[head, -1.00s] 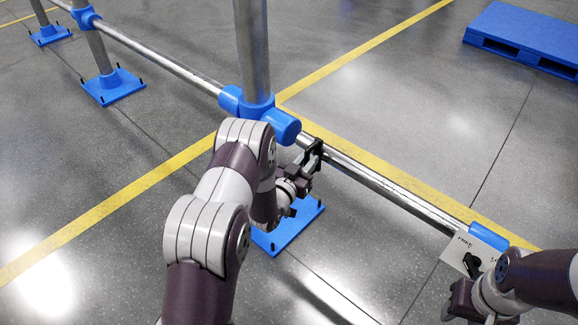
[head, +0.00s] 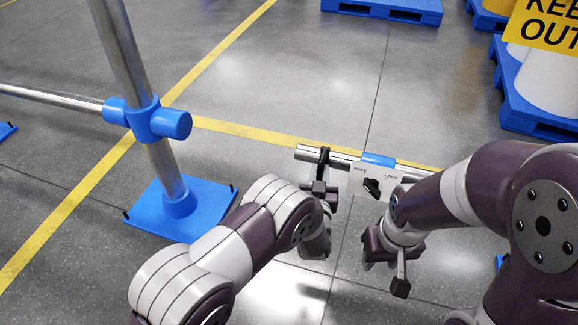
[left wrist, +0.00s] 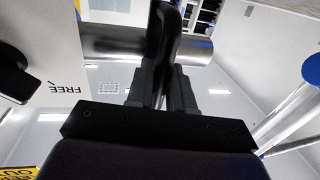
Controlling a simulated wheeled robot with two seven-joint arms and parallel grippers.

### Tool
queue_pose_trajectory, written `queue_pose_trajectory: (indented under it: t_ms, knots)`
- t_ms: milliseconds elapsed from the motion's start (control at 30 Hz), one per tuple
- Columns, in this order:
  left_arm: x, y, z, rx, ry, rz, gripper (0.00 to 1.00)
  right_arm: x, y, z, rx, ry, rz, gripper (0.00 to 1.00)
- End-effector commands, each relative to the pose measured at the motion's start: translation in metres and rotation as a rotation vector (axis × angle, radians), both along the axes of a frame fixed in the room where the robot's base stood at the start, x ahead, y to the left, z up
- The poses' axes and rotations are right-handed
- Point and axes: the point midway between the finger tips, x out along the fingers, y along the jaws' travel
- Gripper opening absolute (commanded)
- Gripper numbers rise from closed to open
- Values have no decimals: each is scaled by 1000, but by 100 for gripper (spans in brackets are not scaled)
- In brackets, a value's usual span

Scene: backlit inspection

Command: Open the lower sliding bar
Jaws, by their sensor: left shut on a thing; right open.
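The lower sliding bar (head: 340,156) is a shiny metal tube. Its left end is free in the air, well apart from the blue joint (head: 150,121) on the grey post. The left wrist view shows the bar (left wrist: 110,42) crossing behind the dark fingers (left wrist: 163,60). A white plate (head: 360,178) with a black knob (head: 372,187) sits by a blue sleeve (head: 378,160) on the bar. My right gripper (head: 384,268) is open and empty, below and apart from the knob.
The post (head: 165,165) stands on a blue base plate (head: 200,207); another rail (head: 50,95) runs left from its joint. Blue pallets (head: 400,12) lie beyond, with a yellow KEEP OUT sign (head: 545,22) at the upper right. Floor between post and bar end is clear.

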Motion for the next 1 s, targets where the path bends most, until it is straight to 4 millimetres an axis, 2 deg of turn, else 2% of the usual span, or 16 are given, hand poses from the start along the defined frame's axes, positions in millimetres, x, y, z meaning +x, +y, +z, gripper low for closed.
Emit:
queue_pose_trajectory:
  t_ms: [100, 300, 767, 800, 833, 867, 1000]
  knots:
    - [-8, -22, -2, 0, 1, -3, 0, 0, 0, -2, 0, 0, 0, 43]
    - [-14, -41, -1, 1, 1, -1, 0, 0, 0, -3, 0, 0, 0, 43]
    - [-16, -47, -1, 1, 1, 0, 0, 0, 0, -4, 0, 0, 0, 43]
    - [-16, -47, -1, 1, 1, -1, 25, 0, 0, -4, 0, 0, 0, 43]
    - [-16, -47, -1, 1, 1, -1, 35, 0, 0, -4, 0, 0, 0, 43]
    - [-16, -47, -1, 1, 1, 0, 37, 0, 0, -4, 0, 0, 0, 43]
    - [-16, -47, 0, 0, 0, 0, 37, 0, 0, -4, 0, 0, 0, 43]
